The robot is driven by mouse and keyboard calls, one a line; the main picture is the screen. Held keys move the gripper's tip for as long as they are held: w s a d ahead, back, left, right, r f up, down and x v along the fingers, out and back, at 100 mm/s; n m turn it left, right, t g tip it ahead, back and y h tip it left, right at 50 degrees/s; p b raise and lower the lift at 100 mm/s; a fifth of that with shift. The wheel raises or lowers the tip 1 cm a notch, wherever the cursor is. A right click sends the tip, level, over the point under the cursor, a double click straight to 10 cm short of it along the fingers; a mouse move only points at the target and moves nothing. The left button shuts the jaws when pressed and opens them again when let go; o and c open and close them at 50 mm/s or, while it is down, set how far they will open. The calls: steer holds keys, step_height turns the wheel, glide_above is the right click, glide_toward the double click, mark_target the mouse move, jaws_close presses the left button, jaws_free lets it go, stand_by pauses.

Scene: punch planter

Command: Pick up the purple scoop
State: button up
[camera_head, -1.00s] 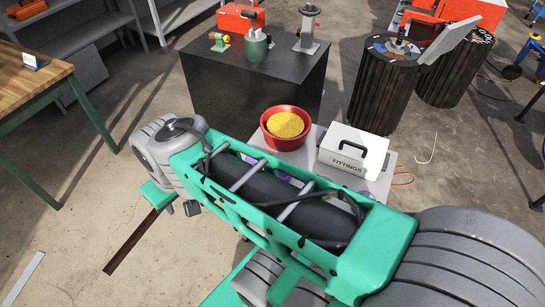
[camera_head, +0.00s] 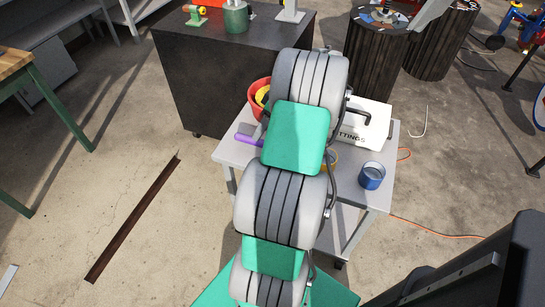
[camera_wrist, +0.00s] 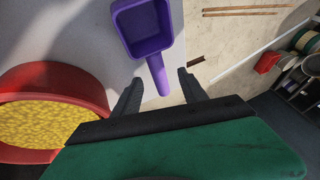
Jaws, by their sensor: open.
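The purple scoop (camera_wrist: 146,35) lies on the light grey table in the wrist view, its square bowl at the top and its handle pointing down toward my gripper. My gripper (camera_wrist: 156,88) is open, and the handle's end shows between its two dark fingers without their closing on it. In the head view only part of the scoop (camera_head: 249,140) shows, at the table's left side; my arm hides the rest. My gripper is hidden behind the arm there.
A red bowl (camera_wrist: 88,83) of yellow grains stands left of my gripper. On the grey table (camera_head: 232,152) are a white FITTINGS box (camera_head: 370,118) and a blue cup (camera_head: 372,175). A dark cabinet (camera_head: 215,85) stands behind.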

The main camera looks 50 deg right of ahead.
steer(key=x, duration=0.6)
steer(key=shift+w+f+b, duration=0.2)
steer(key=shift+f+b, duration=0.05)
steer(key=shift+b, duration=0.15)
steer(key=shift+c, duration=0.2)
jaws_close()
steer(key=shift+d, duration=0.1)
